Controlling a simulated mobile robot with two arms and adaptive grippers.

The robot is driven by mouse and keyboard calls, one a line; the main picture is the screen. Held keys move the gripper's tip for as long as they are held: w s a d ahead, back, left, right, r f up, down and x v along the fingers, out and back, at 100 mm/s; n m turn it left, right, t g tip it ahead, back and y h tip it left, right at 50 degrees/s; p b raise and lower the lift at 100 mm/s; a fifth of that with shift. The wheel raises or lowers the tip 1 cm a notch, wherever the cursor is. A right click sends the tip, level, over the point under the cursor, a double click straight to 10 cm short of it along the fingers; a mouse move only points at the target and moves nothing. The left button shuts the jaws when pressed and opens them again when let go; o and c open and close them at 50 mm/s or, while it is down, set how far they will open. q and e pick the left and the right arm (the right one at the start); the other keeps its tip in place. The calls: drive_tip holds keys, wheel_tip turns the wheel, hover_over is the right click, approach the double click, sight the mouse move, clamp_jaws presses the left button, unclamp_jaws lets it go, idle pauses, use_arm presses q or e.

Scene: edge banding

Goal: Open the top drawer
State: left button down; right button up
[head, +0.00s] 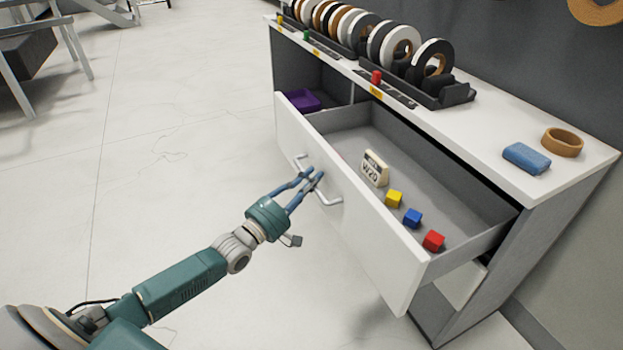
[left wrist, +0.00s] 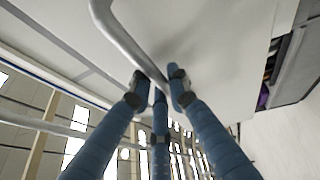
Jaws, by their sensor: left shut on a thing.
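The top drawer (head: 345,190) of the white and grey cabinet is pulled well out, its inside showing. Its silver bar handle (head: 327,198) is on the white front and also crosses the left wrist view (left wrist: 122,38). My left gripper (head: 314,178) is shut on the handle around its middle. In the left wrist view its blue fingers (left wrist: 160,88) close around the bar. My right gripper is out of view.
The cabinet top holds a rack of edge-band rolls (head: 388,45), a blue block (head: 526,158) and a brown roll (head: 562,142). A purple bin (head: 303,100) sits in an open compartment behind the drawer front. The floor (head: 180,150) left of the cabinet is clear.

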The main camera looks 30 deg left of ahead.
use_arm(q)
drive_tip(key=shift+f, duration=0.1)
drive_tip(key=c, duration=1.9)
unclamp_jaws()
drive_tip(key=shift+s, duration=0.1)
drive_tip(key=v, duration=1.2)
